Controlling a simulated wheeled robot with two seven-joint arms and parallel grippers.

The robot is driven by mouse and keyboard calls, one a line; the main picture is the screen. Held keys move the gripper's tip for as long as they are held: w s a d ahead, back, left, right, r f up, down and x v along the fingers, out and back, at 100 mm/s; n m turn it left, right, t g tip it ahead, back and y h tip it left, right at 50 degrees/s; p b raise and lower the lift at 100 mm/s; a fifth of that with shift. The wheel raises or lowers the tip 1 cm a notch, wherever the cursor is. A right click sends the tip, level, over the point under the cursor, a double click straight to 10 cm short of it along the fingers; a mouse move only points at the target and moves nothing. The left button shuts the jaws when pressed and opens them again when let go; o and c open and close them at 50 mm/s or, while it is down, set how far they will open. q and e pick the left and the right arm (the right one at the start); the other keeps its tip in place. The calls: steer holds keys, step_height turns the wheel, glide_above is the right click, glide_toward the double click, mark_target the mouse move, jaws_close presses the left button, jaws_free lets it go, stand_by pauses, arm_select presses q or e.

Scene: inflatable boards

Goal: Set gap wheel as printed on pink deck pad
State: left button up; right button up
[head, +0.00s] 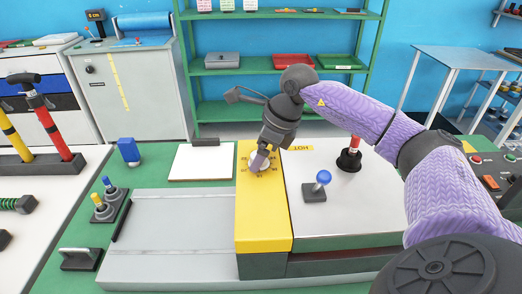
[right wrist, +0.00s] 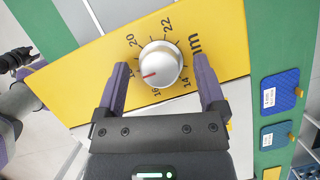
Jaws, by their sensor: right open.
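The gap wheel is a silver round knob (right wrist: 160,62) on a yellow panel (right wrist: 85,65) printed with numbers from 14 to 22 and mm. Its red mark points to the lower left in the right wrist view, between 16 and a label partly covered by a finger. In the head view the yellow panel (head: 262,222) is at the middle and my right gripper (head: 260,163) is over the knob, partly covering it. My right gripper (right wrist: 162,85) is open, with a purple finger on each side of the knob and visible gaps. I cannot make out a pink deck pad.
A blue-knobbed lever (head: 322,178) and a red-handled black knob (head: 350,155) stand on the grey plate right of the panel. A white sheet (head: 201,163) lies to its left. Two blue tags (right wrist: 280,90) show at right in the wrist view.

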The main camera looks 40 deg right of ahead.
steer(key=p+v, duration=0.2)
steer(key=v, duration=0.8)
